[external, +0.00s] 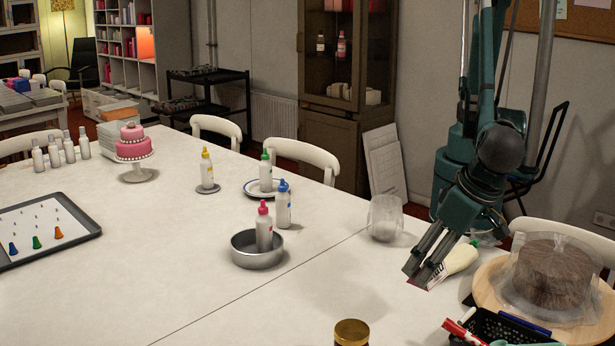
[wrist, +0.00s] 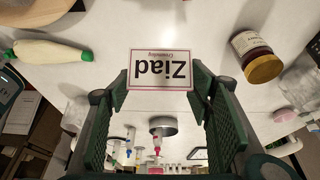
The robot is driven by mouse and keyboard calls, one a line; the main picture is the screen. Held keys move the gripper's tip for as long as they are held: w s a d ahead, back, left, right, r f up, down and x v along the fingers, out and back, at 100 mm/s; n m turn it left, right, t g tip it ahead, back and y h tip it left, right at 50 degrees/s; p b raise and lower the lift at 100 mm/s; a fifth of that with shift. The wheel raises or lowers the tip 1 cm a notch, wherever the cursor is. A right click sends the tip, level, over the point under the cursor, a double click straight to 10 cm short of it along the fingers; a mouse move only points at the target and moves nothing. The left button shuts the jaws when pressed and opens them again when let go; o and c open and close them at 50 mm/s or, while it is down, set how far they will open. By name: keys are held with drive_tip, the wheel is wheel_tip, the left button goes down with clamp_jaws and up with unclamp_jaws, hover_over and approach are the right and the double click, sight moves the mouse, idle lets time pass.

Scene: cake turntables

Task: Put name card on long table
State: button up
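A white name card (wrist: 160,71) with a pink border reads "Ziad", upside down in the wrist view. It sits between the two fingertips of my gripper (wrist: 159,82), and its side edges line up closely with them. Whether the fingers press on it or stand around it is not clear. In the external view my gripper (external: 419,276) points down low over the right side of the long white table (external: 300,305). Only a small reddish bit of the card shows there, at the fingertips. Whether the card touches the table is unclear.
A cream bottle (external: 459,260) lies close to the right of my gripper. A wrapped brown cake (external: 552,272) on a wooden board and a black basket (external: 508,327) are at right. A gold-lidded jar (external: 351,333) is in front.

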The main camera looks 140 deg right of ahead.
hover_over(414, 330)
drive_tip(key=a, duration=0.2)
drive_tip(key=shift+d+f, duration=0.1)
drive_tip(key=shift+f, duration=2.4)
drive_tip(key=shift+f, duration=0.1)
drive_tip(key=shift+f+b, duration=0.55)
drive_tip(key=shift+f, duration=2.5)
drive_tip(key=shift+f+b, duration=0.35)
drive_tip(key=shift+f, duration=1.55)
drive_tip(key=shift+f, duration=0.15)
drive_tip(key=o, duration=0.7)
drive_tip(key=shift+c, duration=0.2)
drive_tip(key=shift+r, duration=0.2)
